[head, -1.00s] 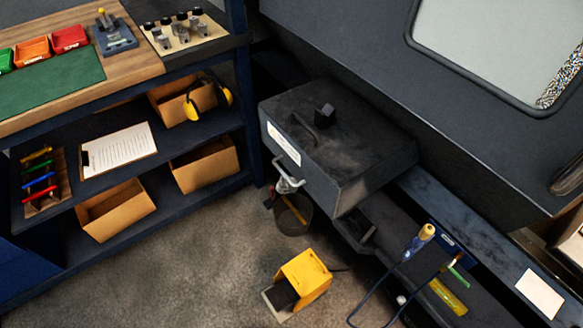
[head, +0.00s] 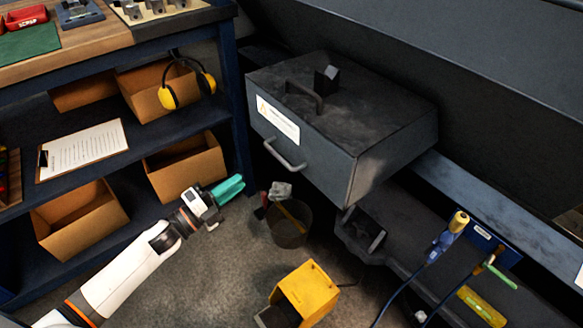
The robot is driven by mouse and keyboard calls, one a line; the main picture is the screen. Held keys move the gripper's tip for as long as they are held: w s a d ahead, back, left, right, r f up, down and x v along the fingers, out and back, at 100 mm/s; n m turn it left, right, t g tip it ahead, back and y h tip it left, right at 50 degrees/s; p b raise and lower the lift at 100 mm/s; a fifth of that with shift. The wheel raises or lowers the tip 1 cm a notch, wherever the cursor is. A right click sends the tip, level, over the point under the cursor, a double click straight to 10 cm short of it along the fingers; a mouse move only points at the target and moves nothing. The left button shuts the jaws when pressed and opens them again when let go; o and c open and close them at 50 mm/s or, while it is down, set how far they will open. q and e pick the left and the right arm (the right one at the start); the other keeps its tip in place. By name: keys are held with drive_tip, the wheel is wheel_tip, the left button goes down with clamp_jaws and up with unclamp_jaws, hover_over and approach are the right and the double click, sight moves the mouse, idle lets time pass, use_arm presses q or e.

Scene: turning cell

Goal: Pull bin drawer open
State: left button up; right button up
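The bin drawer (head: 318,152) is a dark grey metal box under the machine, with a white warning label (head: 278,120) on its front. A grey bar handle (head: 285,156) sits low on that front face. The front looks flush with the box, with no gap visible. My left gripper (head: 228,189), with teal fingers, is in the air to the left of the handle and lower in the picture, apart from it. Its fingers overlap from this angle, so whether they are open cannot be told. My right gripper is out of view.
A shelf unit (head: 238,100) with cardboard boxes stands at the left. A bucket (head: 289,224) with a rag is on the floor below the drawer, and a yellow foot pedal (head: 307,292) stands in front. A tool rail (head: 488,240) is at the right.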

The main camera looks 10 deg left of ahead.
sight(277, 154)
use_arm(q)
drive_tip(key=shift+m+g+h, duration=0.3)
drive_tip(key=shift+m+h, duration=0.4)
drive_tip(key=shift+m, duration=0.1)
drive_tip(key=x, duration=0.8)
drive_tip(key=r+x, duration=0.1)
drive_tip(key=x, duration=0.4)
drive_tip(key=shift+s+d+r+b, duration=0.1)
drive_tip(key=shift+s+d+b, duration=0.2)
drive_tip(key=shift+s+b, duration=0.05)
clamp_jaws()
